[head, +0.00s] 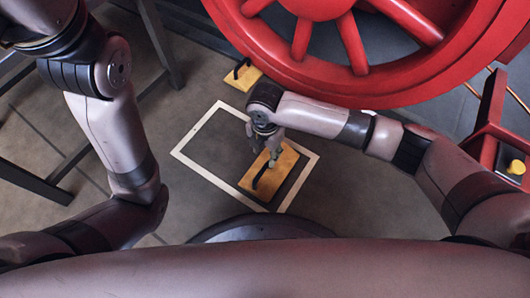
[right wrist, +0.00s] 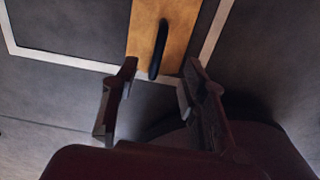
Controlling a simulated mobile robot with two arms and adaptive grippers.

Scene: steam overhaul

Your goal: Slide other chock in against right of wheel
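The other chock (head: 285,163) is a yellow-orange wooden block with a black handle, lying in the lower right part of a white-outlined rectangle on the floor. My right gripper (head: 273,157) is just above it. In the right wrist view the gripper (right wrist: 160,68) is open, with the chock's black handle (right wrist: 160,48) lying between and beyond the fingertips. I see no grip on it. A similar yellow chock (head: 236,82) with a black handle sits at the lower left of the big red wheel (head: 300,80). My left gripper is out of view.
Dark metal legs (head: 158,40) stand at left. A red frame (head: 490,115) with a yellow knob (head: 516,167) stands at right.

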